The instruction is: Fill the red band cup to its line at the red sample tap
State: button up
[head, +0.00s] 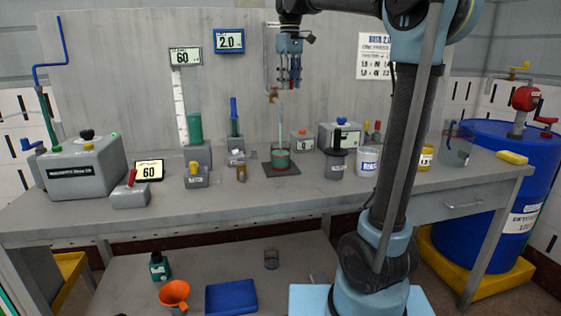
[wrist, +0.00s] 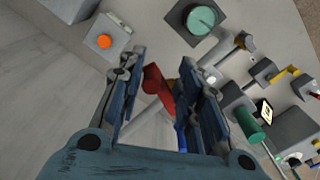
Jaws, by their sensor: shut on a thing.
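The red band cup (head: 281,159) stands upright on a dark square pad (head: 283,171) on the bench. Green liquid is inside it; I cannot make out its level against the line. The cup also shows from above in the wrist view (wrist: 201,20). A pale green stream falls into it from the red sample tap (head: 272,96) above. My gripper (head: 290,82) is over the cup at the tap. In the wrist view its fingers (wrist: 165,95) are shut on the tap's red handle (wrist: 156,88), which shows between them. The fingers partly hide the tap body.
A grey box with an orange button (head: 302,141) stands right of the cup. A tall green-filled column (head: 194,128) stands left. Bare bench lies in front of the pad.

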jog(key=shift+w+d+n, duration=0.1)
jog(key=shift+w+n, duration=0.55)
jog(key=shift+n, duration=0.5)
jog(key=shift+w+n, duration=0.6)
jog(key=shift+n, duration=0.55)
jog(key=o, duration=1.7)
jog(key=shift+o, duration=0.2)
notch_tip(320, 180, up, 9)
jog(key=shift+s, duration=0.1)
